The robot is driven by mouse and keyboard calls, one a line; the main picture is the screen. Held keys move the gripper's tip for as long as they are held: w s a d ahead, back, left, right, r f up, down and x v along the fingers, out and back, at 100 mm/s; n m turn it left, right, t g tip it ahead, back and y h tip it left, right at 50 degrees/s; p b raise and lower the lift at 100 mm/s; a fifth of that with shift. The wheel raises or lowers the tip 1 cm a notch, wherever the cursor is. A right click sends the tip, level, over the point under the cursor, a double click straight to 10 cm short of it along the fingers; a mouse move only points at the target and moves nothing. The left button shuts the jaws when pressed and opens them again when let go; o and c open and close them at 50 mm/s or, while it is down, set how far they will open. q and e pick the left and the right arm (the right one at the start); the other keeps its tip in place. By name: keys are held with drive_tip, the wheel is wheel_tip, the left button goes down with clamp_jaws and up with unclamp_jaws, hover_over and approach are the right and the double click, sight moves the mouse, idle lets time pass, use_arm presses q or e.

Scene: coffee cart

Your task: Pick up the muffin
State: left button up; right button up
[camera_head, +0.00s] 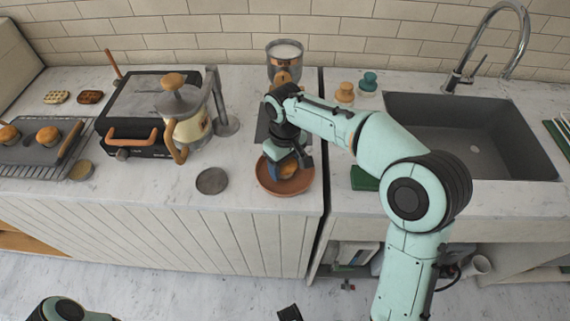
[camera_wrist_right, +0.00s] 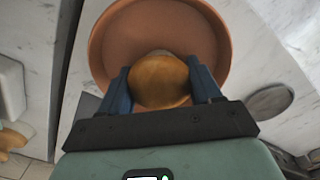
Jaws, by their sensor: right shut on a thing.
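The muffin (camera_wrist_right: 160,80), with a golden-brown rounded top, sits between the two blue fingers of my right gripper (camera_wrist_right: 166,88) in the right wrist view. The fingers press on it from both sides. A round terracotta dish (camera_wrist_right: 103,45) lies beneath it; I cannot tell whether the muffin still touches the dish. In the head view my right gripper (camera_head: 287,166) points down over the dish (camera_head: 302,186) and mostly hides the muffin. A small dark piece at the bottom edge of the head view may be part of my left gripper; its fingers do not show.
A grey disc (camera_head: 212,181) lies left of the dish. A glass press (camera_head: 185,120) and a black stove (camera_head: 140,105) stand further left. More muffins (camera_head: 47,135) are on a dark tray at far left. A grinder (camera_head: 285,62) stands behind my gripper, a sink (camera_head: 475,140) to the right.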

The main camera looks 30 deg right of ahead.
use_arm(q)
drive_tip(key=r+p, duration=0.1)
drive_tip(key=w+r+p, duration=0.1)
drive_tip(key=r+p, duration=0.1)
drive_tip(key=w+r+p, duration=0.1)
drive_tip(key=r+p, duration=0.1)
drive_tip(key=shift+w+r, duration=0.1)
drive_tip(key=shift+r, duration=0.1)
use_arm(e)
wheel_tip(320, 180, up, 20)
